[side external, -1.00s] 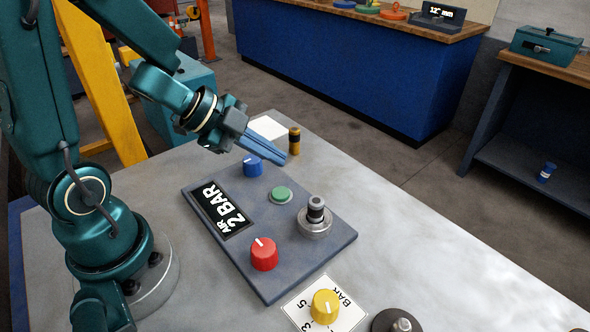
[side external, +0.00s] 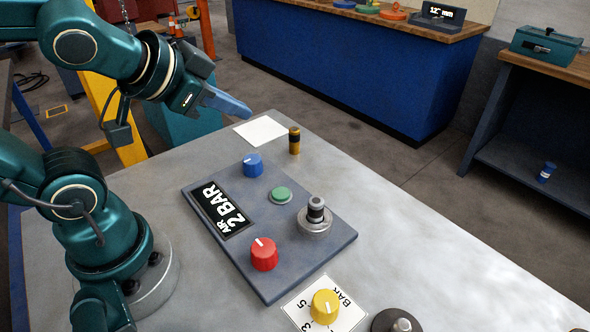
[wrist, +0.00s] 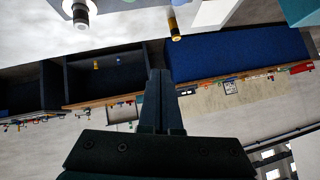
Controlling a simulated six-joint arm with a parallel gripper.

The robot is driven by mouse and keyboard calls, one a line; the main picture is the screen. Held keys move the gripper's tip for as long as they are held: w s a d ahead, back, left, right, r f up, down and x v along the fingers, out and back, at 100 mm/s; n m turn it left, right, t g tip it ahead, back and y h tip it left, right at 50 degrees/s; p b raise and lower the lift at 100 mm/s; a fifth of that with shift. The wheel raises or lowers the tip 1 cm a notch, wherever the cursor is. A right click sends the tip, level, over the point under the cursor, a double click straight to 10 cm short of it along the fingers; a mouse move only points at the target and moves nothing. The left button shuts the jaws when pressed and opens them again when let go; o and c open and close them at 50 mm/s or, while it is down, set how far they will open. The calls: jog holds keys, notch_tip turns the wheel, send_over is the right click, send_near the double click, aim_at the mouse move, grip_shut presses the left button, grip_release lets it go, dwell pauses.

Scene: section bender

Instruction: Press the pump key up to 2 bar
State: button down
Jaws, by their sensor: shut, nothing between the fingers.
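A dark grey panel (side external: 285,272) lies on the bench. Its display (side external: 222,209) reads "AIR 2 BAR". A green round key (side external: 281,195) sits in the middle of the panel, with a blue knob (side external: 252,165), a red knob (side external: 264,254) and a metal fitting with a black band (side external: 315,216) around it. I cannot tell which of these is the pump key. My gripper (side external: 236,108) is shut and empty, raised above the bench's far left edge, apart from the panel. In the wrist view its fingers (wrist: 155,100) are together and point away from the panel.
A black and yellow cylinder (side external: 294,141) and a white sheet (side external: 261,131) are beyond the panel. A yellow knob (side external: 325,306) sits on a marked card at the front. The bench's right side (side external: 430,250) is clear. A blue counter (side external: 340,70) stands behind.

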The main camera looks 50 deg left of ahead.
jog(key=s+d+f+n+g+h, duration=0.1)
jog(key=s+d+f+g+h, duration=0.1)
jog(key=s, duration=0.4)
jog(key=shift+s+d+f+g, duration=0.25)
jog(key=shift+d+f+g, duration=0.5)
jog(key=shift+d+g, duration=0.3)
